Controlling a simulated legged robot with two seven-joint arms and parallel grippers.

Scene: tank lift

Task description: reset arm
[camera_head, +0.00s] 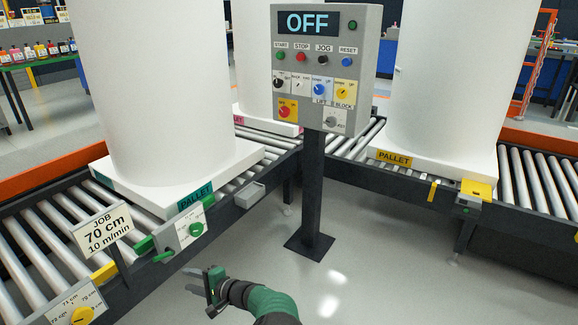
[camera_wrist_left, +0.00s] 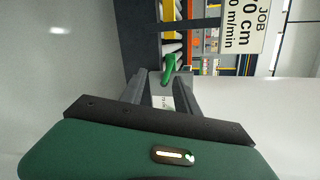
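My left gripper (camera_head: 192,282) is at the lower middle of the head view, at the end of my green arm. It is empty, its fingers pointing left. In the left wrist view, the two fingers of my left gripper (camera_wrist_left: 162,88) stand apart. Beyond them show a green handle (camera_wrist_left: 169,68) and part of a white panel (camera_wrist_left: 161,102). The gripper touches nothing that I can see. My right gripper is not in view. In the head view, the grey control box (camera_head: 326,68) reads OFF.
Roller conveyors (camera_head: 45,232) run along the left and right. White tanks stand on pallets (camera_head: 395,162). A dark post (camera_head: 313,190) carries the control box. A job sign (camera_head: 102,230) reads 70 cm. The floor (camera_head: 420,280) is clear.

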